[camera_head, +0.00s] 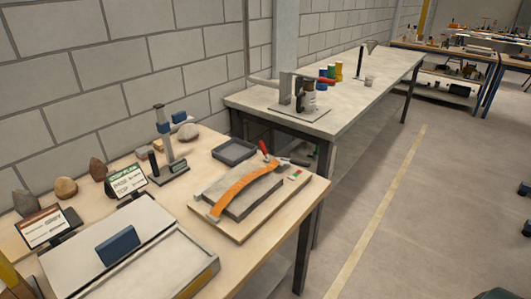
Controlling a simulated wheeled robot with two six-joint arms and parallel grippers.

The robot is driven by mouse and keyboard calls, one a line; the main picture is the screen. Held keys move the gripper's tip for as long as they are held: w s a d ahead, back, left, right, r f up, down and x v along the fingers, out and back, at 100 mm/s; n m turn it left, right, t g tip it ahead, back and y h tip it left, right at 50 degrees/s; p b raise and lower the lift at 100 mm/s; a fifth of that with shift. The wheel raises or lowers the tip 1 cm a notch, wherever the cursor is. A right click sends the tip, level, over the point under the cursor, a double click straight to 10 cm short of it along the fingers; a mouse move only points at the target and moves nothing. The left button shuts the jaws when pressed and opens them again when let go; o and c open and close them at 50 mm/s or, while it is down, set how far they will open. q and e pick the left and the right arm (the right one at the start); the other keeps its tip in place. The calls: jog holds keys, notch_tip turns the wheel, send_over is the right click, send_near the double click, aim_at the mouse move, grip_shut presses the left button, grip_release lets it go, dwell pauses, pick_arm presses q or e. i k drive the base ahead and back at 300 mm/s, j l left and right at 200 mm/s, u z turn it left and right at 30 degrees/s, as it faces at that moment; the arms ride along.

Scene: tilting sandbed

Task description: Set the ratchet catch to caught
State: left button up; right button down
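A sandbed (262,197) with a curved orange strip (240,190) along it sits on a wooden board near the right end of the near table. A small red-handled lever (265,148) stands up at the bed's far end, beside a grey metal part (292,162). This may be the ratchet catch, but it is too small to tell for sure, and whether it is caught or free cannot be read.
The near table (258,262) also holds a pale box (165,270) with a blue block (118,246), two sign cards, stones, a stand with a blue clamp (166,127) and a grey tray (234,152). A second bench (345,110) stands behind. The floor (430,220) at right is mostly clear.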

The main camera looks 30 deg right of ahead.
aim_at(261, 144)
jog(key=i+l+u, duration=0.35)
jog(key=l, duration=1.3)
jog(key=k+l+u, duration=0.1)
jog(key=l+u, duration=0.2)
jog(key=l, duration=1.35)
